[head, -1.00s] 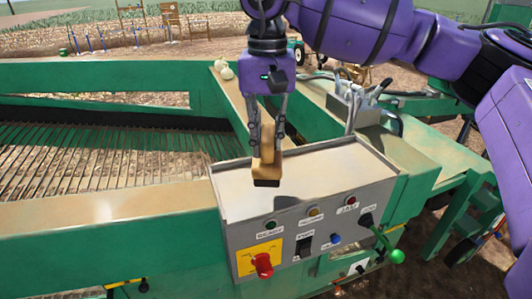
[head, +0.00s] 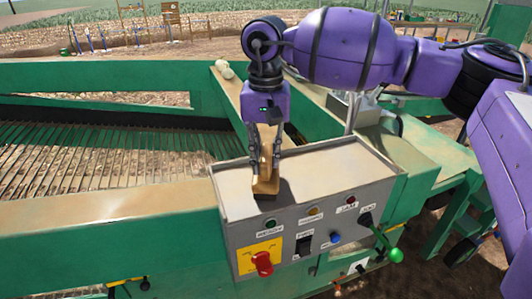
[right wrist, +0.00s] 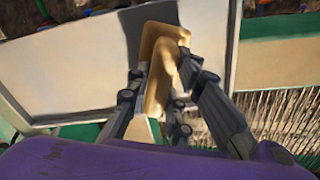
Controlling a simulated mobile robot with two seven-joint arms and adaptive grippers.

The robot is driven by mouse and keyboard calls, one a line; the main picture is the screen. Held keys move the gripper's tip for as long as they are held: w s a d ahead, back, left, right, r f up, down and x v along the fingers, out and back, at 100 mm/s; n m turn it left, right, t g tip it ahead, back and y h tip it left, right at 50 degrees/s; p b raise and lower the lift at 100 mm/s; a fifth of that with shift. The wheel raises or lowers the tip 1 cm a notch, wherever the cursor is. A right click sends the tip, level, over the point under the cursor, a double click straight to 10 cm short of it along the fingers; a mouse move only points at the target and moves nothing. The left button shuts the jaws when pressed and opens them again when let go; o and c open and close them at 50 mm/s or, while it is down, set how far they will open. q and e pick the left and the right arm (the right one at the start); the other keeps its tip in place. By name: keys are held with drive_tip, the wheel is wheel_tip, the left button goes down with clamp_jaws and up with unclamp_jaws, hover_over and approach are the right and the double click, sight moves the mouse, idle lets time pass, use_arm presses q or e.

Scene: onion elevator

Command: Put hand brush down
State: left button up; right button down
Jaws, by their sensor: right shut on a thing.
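The hand brush (head: 266,184) has a tan wooden body with a dark lower edge. It is at the left part of the control box's grey top (head: 325,170) and looks to be touching it or just above it. My right gripper (head: 264,158) is above the box and shut on the brush. In the right wrist view the brush (right wrist: 158,62) sits between the fingers of my right gripper (right wrist: 168,100), with the grey top behind it. My left gripper is not in view.
The box front carries a red knob (head: 262,263), several buttons and a green-tipped lever (head: 396,255). The grey top right of the brush is clear. A slatted conveyor (head: 90,160) runs at the left.

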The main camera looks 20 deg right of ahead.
drive_tip(key=c, duration=1.6)
unclamp_jaws()
drive_tip(key=shift+o, duration=0.2)
wheel_tip(320, 180, up, 12)
drive_tip(key=shift+r, duration=0.2)
drive_tip(key=shift+f, duration=0.1)
